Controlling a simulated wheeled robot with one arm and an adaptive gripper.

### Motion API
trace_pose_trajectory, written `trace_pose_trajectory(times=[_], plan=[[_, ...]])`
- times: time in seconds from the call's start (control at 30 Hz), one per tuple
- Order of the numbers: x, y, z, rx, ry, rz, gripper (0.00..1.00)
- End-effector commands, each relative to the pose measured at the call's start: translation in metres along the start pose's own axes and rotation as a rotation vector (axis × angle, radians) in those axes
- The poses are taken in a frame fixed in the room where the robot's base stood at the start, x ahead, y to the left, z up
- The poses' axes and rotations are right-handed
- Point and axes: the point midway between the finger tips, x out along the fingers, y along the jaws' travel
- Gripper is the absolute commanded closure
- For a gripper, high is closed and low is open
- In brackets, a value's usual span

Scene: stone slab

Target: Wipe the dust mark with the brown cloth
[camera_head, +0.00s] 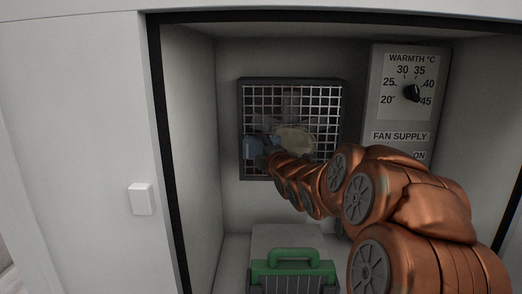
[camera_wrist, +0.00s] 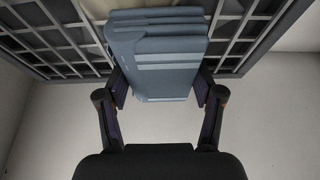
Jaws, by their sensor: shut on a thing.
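My gripper (camera_wrist: 160,90) is shut on a folded blue-grey cloth (camera_wrist: 158,50), with a finger on each side of it. The cloth (camera_head: 254,147) also shows in the head view, at the lower left of a square metal grille (camera_head: 291,83). It is at or very close to the grille; I cannot tell whether it touches. A beige patch (camera_head: 296,138), which looks like the dust mark, lies right of the cloth on the grille, partly bordered by my arm. No brown cloth shows; the held one looks blue-grey.
The grille is on the back wall of a recess. A control panel (camera_head: 403,65) with a dial (camera_head: 411,92) stands to its right. A green-handled box (camera_head: 292,255) sits below. A white switch (camera_head: 141,199) is on the outer left panel.

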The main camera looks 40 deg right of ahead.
Motion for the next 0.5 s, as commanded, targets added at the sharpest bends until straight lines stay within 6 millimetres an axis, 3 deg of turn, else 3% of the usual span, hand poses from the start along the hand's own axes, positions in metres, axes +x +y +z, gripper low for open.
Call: trace_pose_trajectory(times=[0.5], plan=[[0.008,-0.0004,0.0032,0.001,0.0,-0.001,0.61]])
